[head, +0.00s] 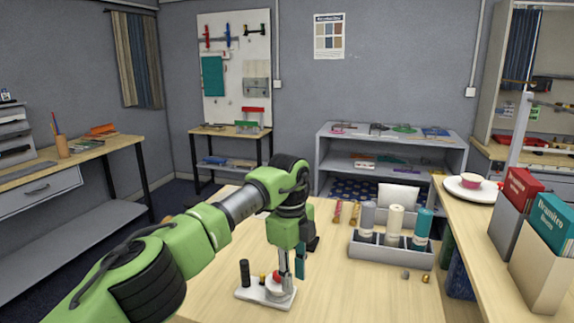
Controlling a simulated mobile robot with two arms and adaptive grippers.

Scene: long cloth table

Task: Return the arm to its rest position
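My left arm, green with black joints, comes in from the lower left and reaches over the wooden table (345,295). My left gripper (285,270) points down at the end of it. It is above a pale base plate (250,294) that carries a black upright post (245,273) and a red and white round part (275,284). The fingertips are small and overlap the things behind them, so I cannot tell whether they are open, or whether they touch the round part. My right gripper is not in view.
A grey tray (390,255) with upright rolls stands right of the gripper. Small loose pieces (425,278) lie in front of it. A raised shelf at the right holds binders (548,235) and a plate with a bowl (470,187). The table's front middle is clear.

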